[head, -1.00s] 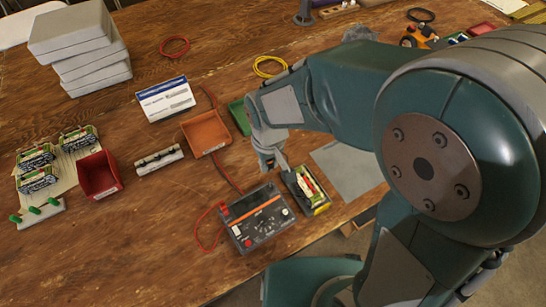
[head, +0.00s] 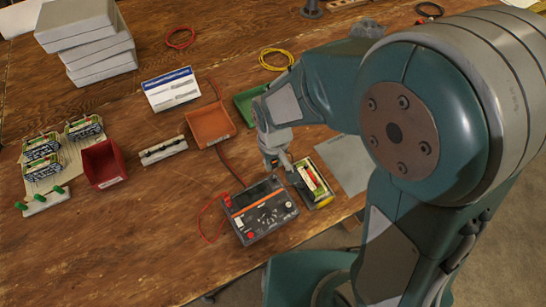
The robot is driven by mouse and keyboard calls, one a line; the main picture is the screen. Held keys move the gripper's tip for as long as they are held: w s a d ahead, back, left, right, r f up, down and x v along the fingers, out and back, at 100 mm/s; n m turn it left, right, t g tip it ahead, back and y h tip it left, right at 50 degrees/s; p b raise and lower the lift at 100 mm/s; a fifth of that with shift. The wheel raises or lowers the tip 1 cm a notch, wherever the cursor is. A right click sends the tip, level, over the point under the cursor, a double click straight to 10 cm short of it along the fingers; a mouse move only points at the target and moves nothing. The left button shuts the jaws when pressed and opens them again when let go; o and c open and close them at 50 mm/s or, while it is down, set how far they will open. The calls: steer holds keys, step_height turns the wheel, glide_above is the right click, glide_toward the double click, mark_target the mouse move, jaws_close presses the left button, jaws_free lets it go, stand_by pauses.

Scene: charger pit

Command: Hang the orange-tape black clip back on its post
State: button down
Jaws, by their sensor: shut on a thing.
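My gripper (head: 280,163) points down just behind the gap between the black charger and the battery. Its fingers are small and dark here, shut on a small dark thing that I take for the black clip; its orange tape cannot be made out. The charger (head: 262,212) is a dark box with an orange stripe, dials and a red lead at its left. The battery (head: 324,196), with yellow, red and green on it, sits to the charger's right. The clip's post cannot be told apart at this size.
An orange tray (head: 208,125), a green tray (head: 246,106) and a grey mat (head: 345,160) lie around the gripper. A red bin (head: 103,165), a white-and-blue card (head: 172,92) and stacked grey boxes (head: 85,40) are farther left. Bare wood lies front left.

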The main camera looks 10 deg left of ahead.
mark_target(274, 175)
steer(key=shift+f, duration=2.45)
steer(key=shift+f, duration=0.15)
stand_by(0.4)
steer(key=c, duration=0.5)
jaws_free()
steer(key=shift+o, duration=1)
steer(key=shift+r, duration=3.8)
